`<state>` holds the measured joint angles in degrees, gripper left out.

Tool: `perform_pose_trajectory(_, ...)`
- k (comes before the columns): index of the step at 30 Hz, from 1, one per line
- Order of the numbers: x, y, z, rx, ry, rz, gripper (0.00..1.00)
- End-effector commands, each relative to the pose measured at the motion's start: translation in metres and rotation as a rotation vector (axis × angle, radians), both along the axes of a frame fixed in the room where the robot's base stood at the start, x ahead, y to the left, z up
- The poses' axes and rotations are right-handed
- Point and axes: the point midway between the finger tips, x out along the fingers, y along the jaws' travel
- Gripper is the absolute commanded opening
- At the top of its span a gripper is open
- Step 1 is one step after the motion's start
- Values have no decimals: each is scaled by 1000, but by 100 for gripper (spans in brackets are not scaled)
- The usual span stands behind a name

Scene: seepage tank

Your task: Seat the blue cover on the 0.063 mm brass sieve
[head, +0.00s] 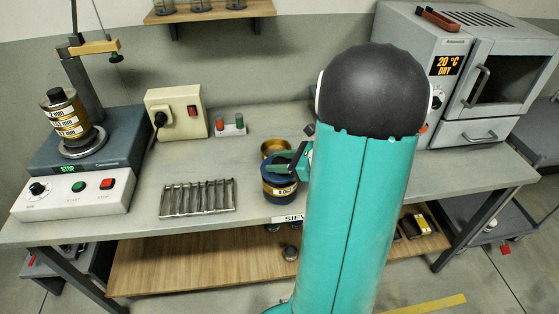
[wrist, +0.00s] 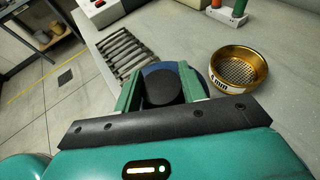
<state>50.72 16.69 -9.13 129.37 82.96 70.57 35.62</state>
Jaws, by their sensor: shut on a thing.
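The blue cover (head: 271,172) is at the top of the 0.063 sieve (head: 283,191) on the bench, in the head view. I cannot tell whether it is fully down on the rim. In the wrist view my gripper (wrist: 161,90) is shut on the cover's black knob (wrist: 163,87). The blue cover (wrist: 200,82) shows around the knob there, and the sieve under it is hidden.
An open brass sieve marked 4 mm (wrist: 238,70) stands close beside, also in the head view (head: 273,146). A slotted metal rack (head: 197,198) lies to the left. A shaker with stacked sieves (head: 70,118) stands far left, an oven (head: 470,75) right.

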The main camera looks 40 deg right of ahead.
Motion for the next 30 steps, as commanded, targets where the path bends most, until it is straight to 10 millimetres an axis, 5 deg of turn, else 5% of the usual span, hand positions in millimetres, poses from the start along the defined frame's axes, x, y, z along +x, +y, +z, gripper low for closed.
perform_pose_trajectory(23, 0, 0, -18, 1, 0, 0, 4)
perform_pose_trajectory(24, 0, 0, -17, 1, 0, 0, 48)
perform_pose_trajectory(27, 0, 0, -17, 1, 0, 0, 66)
perform_pose_trajectory(30, 0, 0, -17, 1, 0, 0, 66)
